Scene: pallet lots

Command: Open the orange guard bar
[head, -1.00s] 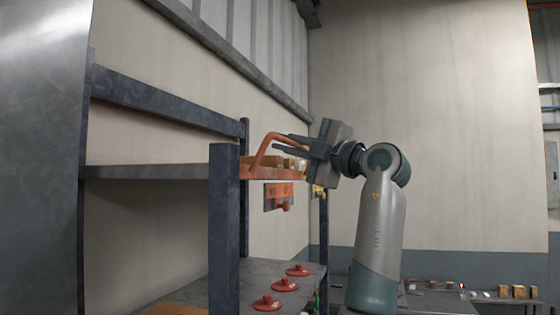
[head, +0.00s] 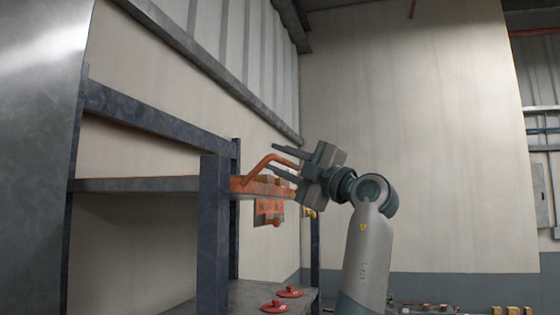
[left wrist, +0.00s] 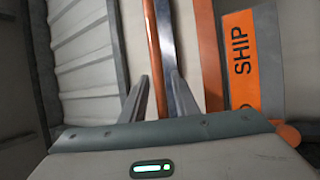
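The orange guard bar (head: 258,165) is a bent bar at the near end of the upper shelf, rising at a slant from the shelf's orange edge. In the left wrist view the bar (left wrist: 152,45) runs up between my two fingertips. My left gripper (head: 271,159) reaches it from the right, its fingers apart on either side of the bar. The left wrist view shows gaps beside the bar between the fingers (left wrist: 159,85). I cannot tell whether either finger touches it. The bar's far end is partly hidden behind the gripper. My right gripper is not in view.
An orange sign reading SHIP (left wrist: 240,60) hangs beside the bar. A dark blue rack post (head: 213,235) stands left of the gripper. Red knobbed discs (head: 289,292) lie on the lower shelf. Open space lies right of the arm.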

